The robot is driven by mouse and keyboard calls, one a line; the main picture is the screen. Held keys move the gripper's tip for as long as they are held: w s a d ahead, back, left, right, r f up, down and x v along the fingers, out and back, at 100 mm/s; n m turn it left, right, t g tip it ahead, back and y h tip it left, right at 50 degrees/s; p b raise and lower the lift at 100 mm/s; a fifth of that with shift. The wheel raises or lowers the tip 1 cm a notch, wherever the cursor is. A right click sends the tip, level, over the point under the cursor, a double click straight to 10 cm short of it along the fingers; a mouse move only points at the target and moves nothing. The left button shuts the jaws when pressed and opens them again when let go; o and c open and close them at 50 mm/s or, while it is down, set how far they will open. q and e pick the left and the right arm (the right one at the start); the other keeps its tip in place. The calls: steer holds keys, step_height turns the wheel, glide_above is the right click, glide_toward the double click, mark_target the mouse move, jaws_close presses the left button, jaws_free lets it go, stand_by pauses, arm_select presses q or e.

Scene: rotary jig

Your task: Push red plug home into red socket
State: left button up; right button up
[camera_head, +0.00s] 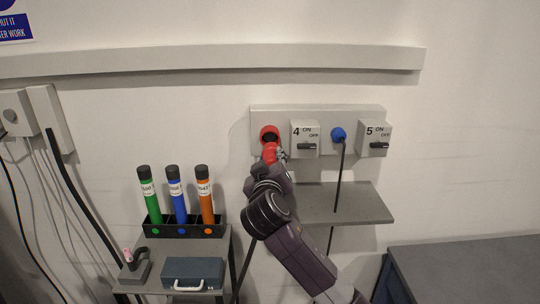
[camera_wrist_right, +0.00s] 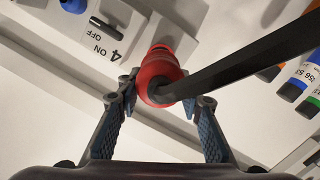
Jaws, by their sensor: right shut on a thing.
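The red socket (camera_head: 269,131) is on the grey wall panel, left of switch box 4, with a dark opening showing. The red plug (camera_head: 270,152) is just below and in front of it in the head view. My right gripper (camera_head: 273,163) is shut on the plug. In the right wrist view, the red plug (camera_wrist_right: 160,72) sits between the fingertips of my right gripper (camera_wrist_right: 165,92), with a thick black cable (camera_wrist_right: 240,72) running off to the upper right. The gripper and plug hide part of the joint, so I cannot tell how deep the plug sits. My left gripper is out of view.
Switch box 4 (camera_head: 304,139) stands close to the right of the red socket. A blue plug (camera_head: 338,134) with a hanging cable and switch box 5 (camera_head: 374,138) are further right. A grey shelf (camera_head: 365,205) juts out below. A rack (camera_head: 184,230) of coloured tubes stands lower left.

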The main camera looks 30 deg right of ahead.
mark_target(269, 144)
steer(key=shift+r+x, duration=0.15)
steer(key=shift+x, duration=1.25)
steer(key=shift+r+x, duration=0.15)
steer(key=shift+x, duration=1.25)
steer(key=shift+w+a+r+x, duration=0.1)
steer(key=shift+a+x, duration=0.05)
steer(key=shift+x, duration=0.9)
steer(key=shift+w+a+r+x, duration=0.1)
steer(key=shift+x, duration=1)
steer(key=o, duration=1.3)
steer(key=shift+o, duration=0.6)
steer(key=v, duration=1.2)
